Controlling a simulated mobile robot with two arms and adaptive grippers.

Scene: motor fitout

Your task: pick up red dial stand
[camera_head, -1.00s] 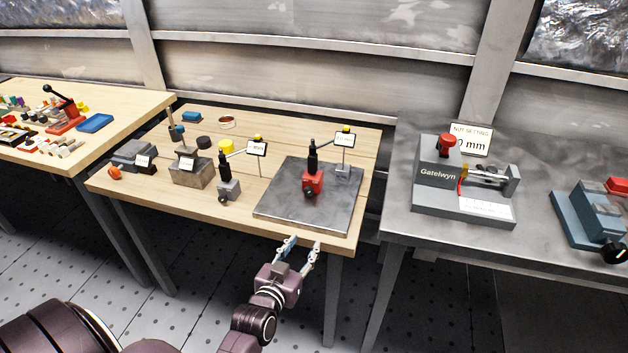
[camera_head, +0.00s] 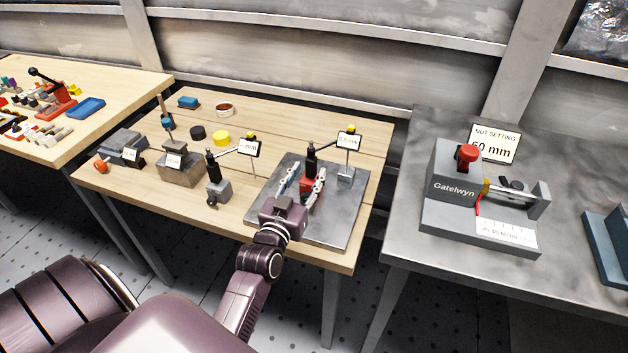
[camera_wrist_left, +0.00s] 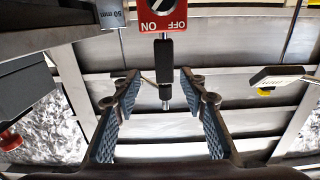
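The red dial stand stands upright on the grey metal plate (camera_head: 335,226). It has a red base (camera_head: 306,186), a black post (camera_head: 311,160) and a thin arm reaching right to a small display. My left gripper (camera_head: 301,178) is open, with its fingers on either side of the red base, partly hiding it. In the left wrist view the picture is inverted: the red base (camera_wrist_left: 162,22) with ON/OFF marking is at the top, and the black post (camera_wrist_left: 164,65) lies between the two open fingers (camera_wrist_left: 160,95), with visible gaps on both sides. My right gripper is not in view.
A grey dial stand (camera_head: 217,190) stands left of the plate. A small grey block (camera_head: 346,174) sits under the red stand's display (camera_head: 348,141). A grey Gatelwyn device (camera_head: 455,190) stands on the right table. Wood in front of the grey stand is clear.

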